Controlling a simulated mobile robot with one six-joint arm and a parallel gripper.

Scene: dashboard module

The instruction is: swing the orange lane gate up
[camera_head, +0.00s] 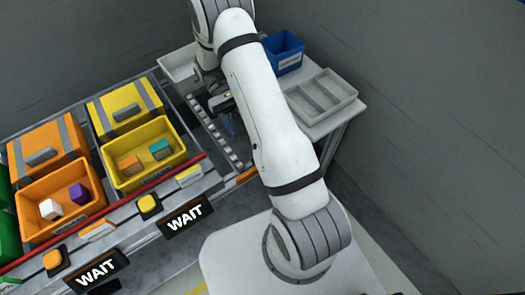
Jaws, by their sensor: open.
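The orange lane gate appears to be the orange panel (43,146) with grey stripes and a grey handle, at the left behind the orange bin (38,238). It looks lowered, though its exact angle is hard to tell. The orange bin holds a white block (51,209) and a purple block (79,193). My gripper (228,124) is far to the right of the panel, over the roller strip beyond the yellow lane. It is open, apart from the panel, and partly hidden by my arm; its fingertips are hard to make out.
A yellow panel (123,108) and a yellow bin (149,184) with two blocks stand between my gripper and the orange lane. A red rail (100,216), two WAIT signs (187,215) and buttons (149,206) line the front. A blue bin (284,52) and grey tray (322,96) stand right.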

